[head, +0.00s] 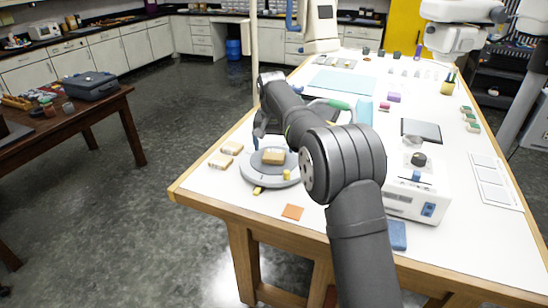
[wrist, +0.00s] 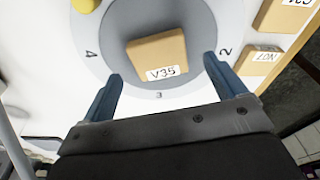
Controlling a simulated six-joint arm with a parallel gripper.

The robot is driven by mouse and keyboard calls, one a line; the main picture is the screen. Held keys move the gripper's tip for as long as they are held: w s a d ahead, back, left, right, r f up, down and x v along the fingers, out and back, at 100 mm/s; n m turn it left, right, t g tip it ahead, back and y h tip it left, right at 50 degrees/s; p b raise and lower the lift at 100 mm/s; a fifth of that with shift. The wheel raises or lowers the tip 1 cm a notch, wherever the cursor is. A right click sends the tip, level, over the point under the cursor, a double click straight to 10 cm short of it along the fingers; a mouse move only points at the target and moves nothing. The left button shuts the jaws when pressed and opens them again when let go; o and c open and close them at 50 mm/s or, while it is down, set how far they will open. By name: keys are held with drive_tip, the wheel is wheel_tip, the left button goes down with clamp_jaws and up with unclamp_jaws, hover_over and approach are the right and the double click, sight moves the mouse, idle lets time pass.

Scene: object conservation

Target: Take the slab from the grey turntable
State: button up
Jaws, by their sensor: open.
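The slab is a tan block labelled V35 (wrist: 157,52), lying on the grey turntable (wrist: 193,22). In the head view the slab (head: 273,156) sits near the middle of the round turntable (head: 254,178). My gripper (wrist: 162,75) is open in the wrist view, its two blue fingers apart with the slab between and just beyond their tips. The slab looks slightly tilted relative to the jaws. In the head view my arm hides part of the turntable's right side, and the gripper shows only in part.
Two more tan labelled blocks lie beside the turntable, one marked N07 (wrist: 259,62) and another (wrist: 285,14) behind it. A yellow piece (head: 287,175) stands on the turntable's rim.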

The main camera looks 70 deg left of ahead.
sight(274, 157)
drive_tip(key=f, duration=0.3)
drive_tip(key=shift+w+a, duration=0.15)
drive_tip(key=shift+a, duration=0.05)
drive_tip(key=shift+r, duration=0.1)
drive_tip(key=c, duration=1.1)
drive_tip(key=shift+c, duration=0.2)
